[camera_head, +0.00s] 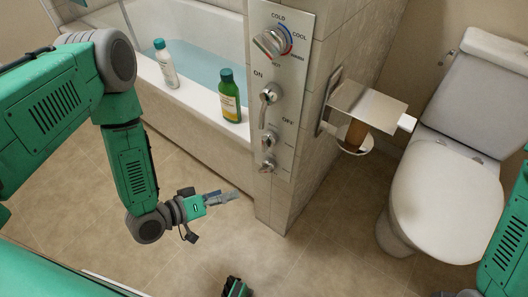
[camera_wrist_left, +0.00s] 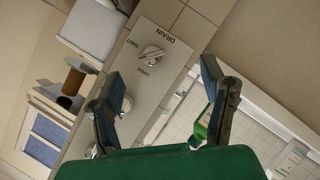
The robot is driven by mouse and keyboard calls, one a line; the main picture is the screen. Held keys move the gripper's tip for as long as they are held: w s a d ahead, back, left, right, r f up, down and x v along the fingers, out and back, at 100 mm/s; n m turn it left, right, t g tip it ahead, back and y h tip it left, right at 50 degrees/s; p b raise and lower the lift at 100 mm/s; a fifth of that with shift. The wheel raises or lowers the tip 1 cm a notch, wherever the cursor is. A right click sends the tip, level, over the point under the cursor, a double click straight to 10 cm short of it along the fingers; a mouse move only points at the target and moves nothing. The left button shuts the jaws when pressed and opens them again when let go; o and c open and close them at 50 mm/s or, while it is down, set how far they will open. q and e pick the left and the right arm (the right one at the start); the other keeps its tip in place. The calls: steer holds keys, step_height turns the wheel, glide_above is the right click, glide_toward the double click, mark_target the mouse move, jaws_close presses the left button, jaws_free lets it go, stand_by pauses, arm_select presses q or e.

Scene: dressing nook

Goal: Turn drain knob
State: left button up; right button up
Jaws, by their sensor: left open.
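The drain knob (camera_wrist_left: 152,55) is a small round silver knob on the white panel in the left wrist view, with DRAIN, SHUT and OPEN lettered around it. It lies beyond my open left fingers (camera_wrist_left: 165,95), seen between them. In the head view, the lowest knob (camera_head: 267,166) on the control panel (camera_head: 284,60) appears to be this one; its lettering is too small to read. My left gripper (camera_head: 226,197) is below and left of it, apart from the panel, fingers towards the tiled post. Nothing is between the fingers.
Above on the panel are a temperature knob (camera_head: 270,41), a lever (camera_head: 269,97) and another small knob (camera_head: 270,138). A white bottle (camera_head: 165,66) and a green bottle (camera_head: 229,98) stand on the bathtub's rim (camera_head: 190,104). A paper holder (camera_head: 368,105) and toilet (camera_head: 447,195) are right.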

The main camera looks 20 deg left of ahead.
mark_target(260, 171)
arm_select(q)
steer(key=shift+n+t+h, duration=0.3)
steer(key=shift+t+h, duration=0.3)
steer(key=shift+t, duration=0.1)
steer(key=b+x, duration=0.1)
steer(key=x, duration=0.3)
steer(key=b+x, duration=0.1)
steer(key=x, duration=0.3)
steer(key=w+a+r+x, duration=0.1)
steer(key=x, duration=0.4)
steer(key=shift+w+r+b, duration=0.1)
steer(key=shift+b, duration=0.3)
steer(key=shift+w+d, duration=0.35)
steer(key=shift+d, duration=0.55)
steer(key=shift+a, duration=0.25)
steer(key=c, duration=1.2)
steer(key=shift+a, duration=0.15)
arm_select(e)
steer(key=f, duration=0.3)
steer(key=shift+w+d, duration=0.1)
steer(key=shift+w, duration=0.2)
